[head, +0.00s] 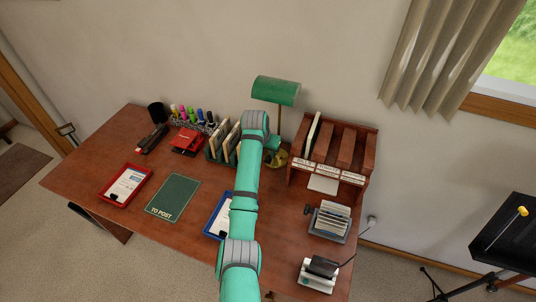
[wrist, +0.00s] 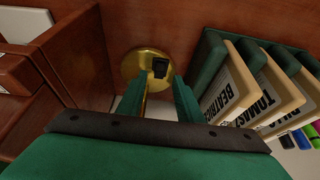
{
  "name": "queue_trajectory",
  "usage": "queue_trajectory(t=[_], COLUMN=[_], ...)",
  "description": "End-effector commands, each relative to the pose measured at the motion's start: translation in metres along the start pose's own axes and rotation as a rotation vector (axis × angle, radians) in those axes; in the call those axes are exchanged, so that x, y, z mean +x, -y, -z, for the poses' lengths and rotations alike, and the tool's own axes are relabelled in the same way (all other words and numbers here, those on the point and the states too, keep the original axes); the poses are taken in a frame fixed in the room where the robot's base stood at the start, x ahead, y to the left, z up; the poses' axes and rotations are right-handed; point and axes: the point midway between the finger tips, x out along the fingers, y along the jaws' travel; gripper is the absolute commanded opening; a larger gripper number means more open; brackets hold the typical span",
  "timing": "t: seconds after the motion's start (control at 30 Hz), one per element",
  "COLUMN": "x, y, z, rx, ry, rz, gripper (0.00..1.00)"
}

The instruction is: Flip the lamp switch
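The desk lamp has a green shade (head: 275,91) on a thin brass post, at the back of the desk in the head view. Its round brass base (wrist: 132,67) carries a small black switch (wrist: 160,67) in the wrist view. My gripper (wrist: 162,80) is open and empty, its two green fingers pointing at the base with the switch seen between their tips. I cannot tell whether a fingertip touches the switch. In the head view my gripper (head: 272,143) is low beside the lamp base (head: 280,159), and my arm hides part of the desk.
Green file holders with upright cards (wrist: 230,88) stand close on one side of my gripper. A wooden letter rack (head: 351,152) stands close on the other side. A red tray (head: 107,195), green mat (head: 172,197) and card file (head: 329,222) lie nearer the front.

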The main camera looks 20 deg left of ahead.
Motion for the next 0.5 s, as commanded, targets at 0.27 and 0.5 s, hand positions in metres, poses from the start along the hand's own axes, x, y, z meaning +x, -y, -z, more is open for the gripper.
queue_trajectory(t=[0.27,0.5], x=[0.022,0.024], y=[-0.002,-0.002], z=[0.001,0.001], rx=[0.003,0.003], ry=[0.000,0.000], rz=[-0.001,-0.001], gripper=[0.33,0.33])
